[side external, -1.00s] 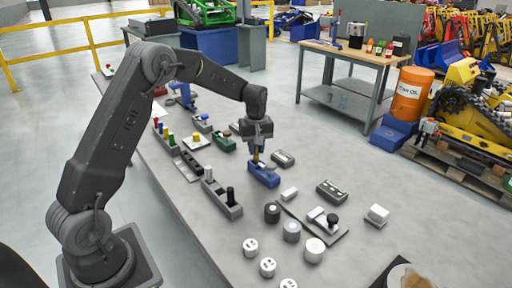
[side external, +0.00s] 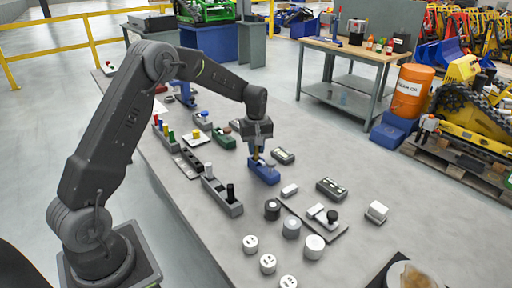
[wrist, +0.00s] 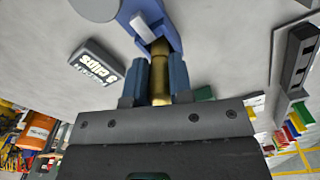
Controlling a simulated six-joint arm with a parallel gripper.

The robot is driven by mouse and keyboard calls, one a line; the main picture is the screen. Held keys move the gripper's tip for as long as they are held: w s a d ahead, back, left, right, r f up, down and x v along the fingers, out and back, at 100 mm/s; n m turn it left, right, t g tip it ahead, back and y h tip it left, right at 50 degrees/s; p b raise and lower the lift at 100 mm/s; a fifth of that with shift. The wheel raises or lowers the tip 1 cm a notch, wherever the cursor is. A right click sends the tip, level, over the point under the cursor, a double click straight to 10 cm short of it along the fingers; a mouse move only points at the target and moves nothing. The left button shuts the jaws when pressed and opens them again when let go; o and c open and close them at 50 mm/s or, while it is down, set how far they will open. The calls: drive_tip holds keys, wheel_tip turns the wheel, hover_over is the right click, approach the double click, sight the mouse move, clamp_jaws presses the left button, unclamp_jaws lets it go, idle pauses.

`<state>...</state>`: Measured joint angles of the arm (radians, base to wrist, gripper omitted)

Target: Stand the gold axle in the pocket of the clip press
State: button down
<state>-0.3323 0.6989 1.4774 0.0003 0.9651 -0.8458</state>
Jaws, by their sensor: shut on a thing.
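The gold axle (wrist: 160,72) is upright between the fingers of my gripper (wrist: 162,82), which is shut on it. In the side view my gripper (side external: 258,147) is directly above the near-left end of a blue block (side external: 266,174), which I take to be the clip press. The gold axle shows there as a short gold strip (side external: 257,154) at the block. In the wrist view the blue block (wrist: 172,42) has a pale bar on it, and the axle's far end meets its near end. The pocket is hidden, so I cannot tell how deep the axle sits.
A grey rack with a black peg (side external: 231,193) is to the left. A small white block (side external: 289,190) and several round pieces are in front.

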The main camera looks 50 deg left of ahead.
drive_tip(key=shift+f, duration=0.25)
idle(0.3)
drive_tip(key=shift+c, duration=2.3)
unclamp_jaws()
drive_tip(key=shift+r, duration=3.5)
